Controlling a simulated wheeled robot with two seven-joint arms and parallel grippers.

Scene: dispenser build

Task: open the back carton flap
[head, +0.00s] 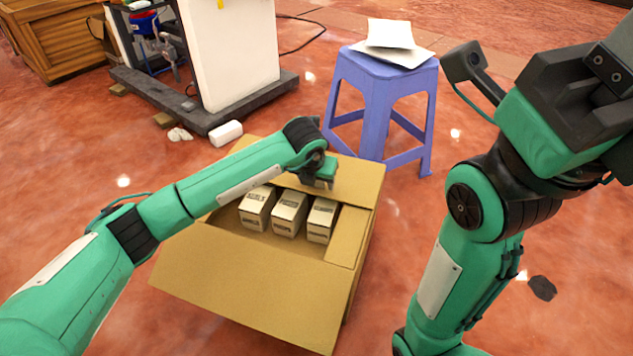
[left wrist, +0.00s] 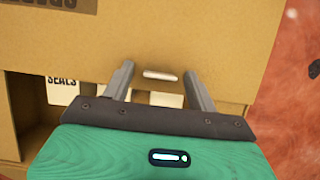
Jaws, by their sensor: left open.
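The open-topped brown carton (head: 250,285) stands on the floor in the middle of the head view. Its back flap (head: 358,180) lies across the far part of the opening; it fills much of the left wrist view (left wrist: 190,35), with a pale slot-like mark on it. My left gripper (head: 318,184) is over this flap. In the left wrist view my left gripper (left wrist: 160,75) has its two fingers apart, on either side of the mark, with nothing held. Whether they touch the cardboard is unclear. My right arm is at the right; its fingers do not show.
Several white boxes (head: 289,213) stand inside the carton. The narrow right flap (head: 346,237) lies inward. A blue stool (head: 375,100) with paper packets stands behind, near the back flap. A machine on a dark base (head: 265,98) stands back left. The floor at right is mostly clear.

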